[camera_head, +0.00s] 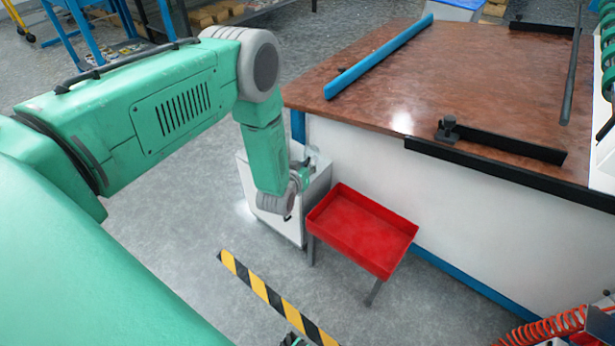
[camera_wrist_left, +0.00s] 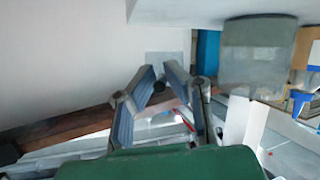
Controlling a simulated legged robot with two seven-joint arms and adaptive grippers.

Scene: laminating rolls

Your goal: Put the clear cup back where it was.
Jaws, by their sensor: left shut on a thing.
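My left gripper (camera_head: 304,170) is low beside the workbench, over the top of a small white cabinet (camera_head: 267,212). It is shut on a pale see-through thing, the clear cup (camera_head: 317,158), which is small and hard to make out in the head view. Whether the cup touches the cabinet top cannot be told.
A red tray (camera_head: 362,232) on legs stands just right of the cabinet. The brown-topped workbench (camera_head: 450,75) rises behind, with a blue bar (camera_head: 380,57) on it. A yellow-black strip (camera_head: 275,297) marks the floor. A grey translucent block (camera_wrist_left: 258,55) shows in the wrist view.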

